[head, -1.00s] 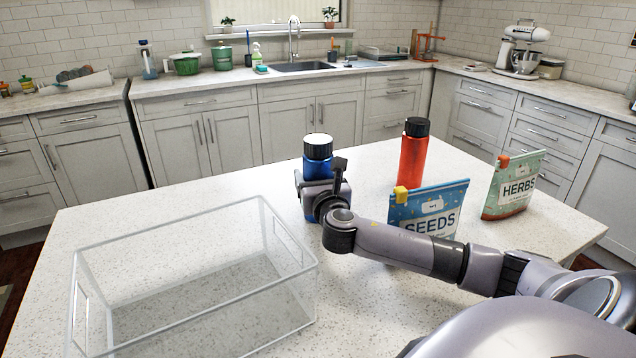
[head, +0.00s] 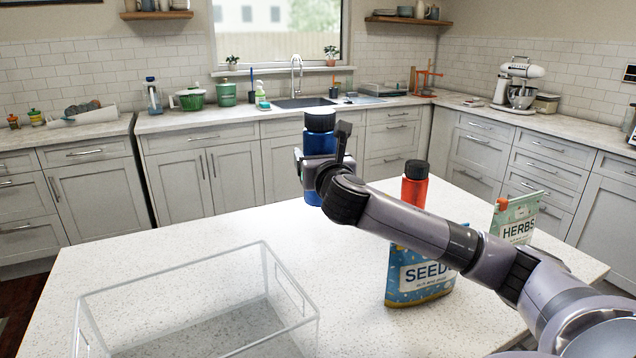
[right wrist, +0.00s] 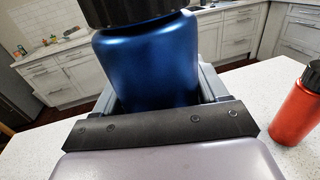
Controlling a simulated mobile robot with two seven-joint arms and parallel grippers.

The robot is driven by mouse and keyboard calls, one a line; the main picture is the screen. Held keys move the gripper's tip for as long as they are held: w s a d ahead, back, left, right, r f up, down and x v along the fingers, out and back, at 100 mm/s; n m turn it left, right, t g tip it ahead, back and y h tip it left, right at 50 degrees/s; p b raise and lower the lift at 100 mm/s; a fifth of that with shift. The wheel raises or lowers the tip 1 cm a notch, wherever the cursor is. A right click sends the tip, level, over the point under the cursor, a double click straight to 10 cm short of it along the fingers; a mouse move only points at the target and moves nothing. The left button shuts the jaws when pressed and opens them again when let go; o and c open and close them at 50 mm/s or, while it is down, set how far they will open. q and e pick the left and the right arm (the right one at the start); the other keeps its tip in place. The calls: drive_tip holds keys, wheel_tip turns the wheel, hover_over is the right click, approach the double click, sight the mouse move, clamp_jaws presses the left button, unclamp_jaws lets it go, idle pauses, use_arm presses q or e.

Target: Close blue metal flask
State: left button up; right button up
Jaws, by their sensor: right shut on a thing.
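The blue metal flask (head: 319,143) is upright above the back edge of the white table, left of the red flask. My right gripper (head: 318,172) is shut on the flask's body. In the right wrist view the blue body (right wrist: 148,62) is between the fingers, with the black cap (right wrist: 130,8) cut off by the top edge. My left gripper is not in view.
A clear open bin (head: 200,290) stands at front left. A red flask (head: 414,190) with a black cap, a SEEDS pouch (head: 405,290) and a HERBS pouch (head: 520,212) stand on the right; my arm partly covers the SEEDS pouch. The table (head: 150,255) is clear behind the bin.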

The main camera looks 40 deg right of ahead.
sight(318, 132)
drive_tip(key=shift+r, duration=2.65)
drive_tip(key=o, duration=0.5)
drive_tip(key=c, duration=0.6)
drive_tip(key=shift+s+f, duration=0.1)
drive_tip(key=shift+c, duration=0.2)
